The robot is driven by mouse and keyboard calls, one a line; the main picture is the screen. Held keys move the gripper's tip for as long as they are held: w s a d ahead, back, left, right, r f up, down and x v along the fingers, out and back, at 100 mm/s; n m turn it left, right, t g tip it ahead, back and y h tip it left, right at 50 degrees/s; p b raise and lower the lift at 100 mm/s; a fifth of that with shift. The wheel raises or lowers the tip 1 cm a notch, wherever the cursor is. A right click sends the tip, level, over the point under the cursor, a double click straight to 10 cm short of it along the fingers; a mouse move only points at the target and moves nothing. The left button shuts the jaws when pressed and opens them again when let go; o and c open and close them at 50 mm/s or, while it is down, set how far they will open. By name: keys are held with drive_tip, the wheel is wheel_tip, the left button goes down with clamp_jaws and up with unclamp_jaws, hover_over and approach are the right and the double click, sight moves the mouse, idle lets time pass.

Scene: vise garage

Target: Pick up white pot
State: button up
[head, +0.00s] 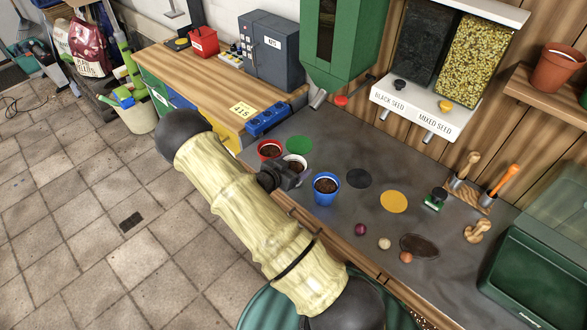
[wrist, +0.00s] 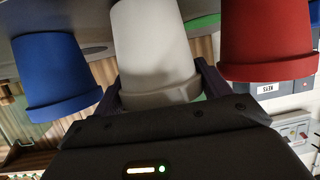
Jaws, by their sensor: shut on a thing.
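The white pot (head: 296,161), filled with dark soil, is at the left part of the grey worktop, between a red pot (head: 270,150) and a blue pot (head: 326,187). My gripper (head: 288,174) reaches it from the front and partly hides it. In the wrist view the white pot (wrist: 157,50) sits between the two fingers of my gripper (wrist: 160,84), which are shut on it. That view is upside down, with the blue pot (wrist: 55,75) at left and the red pot (wrist: 268,40) at right. I cannot tell whether the white pot is touching the worktop.
Green (head: 299,145), black (head: 359,179) and yellow (head: 393,201) discs mark the grey worktop (head: 330,150). Bulbs and a soil patch (head: 419,245) lie to the right. A green dispenser (head: 340,45) and seed hoppers (head: 430,100) hang behind. The red and blue pots stand close beside my gripper.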

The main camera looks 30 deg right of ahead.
sight(293, 168)
wheel_tip(293, 168, up, 10)
drive_tip(key=b, duration=0.1)
idle(0.4)
drive_tip(key=shift+s+f, duration=0.1)
drive_tip(key=shift+s, duration=0.05)
drive_tip(key=shift+w, duration=0.2)
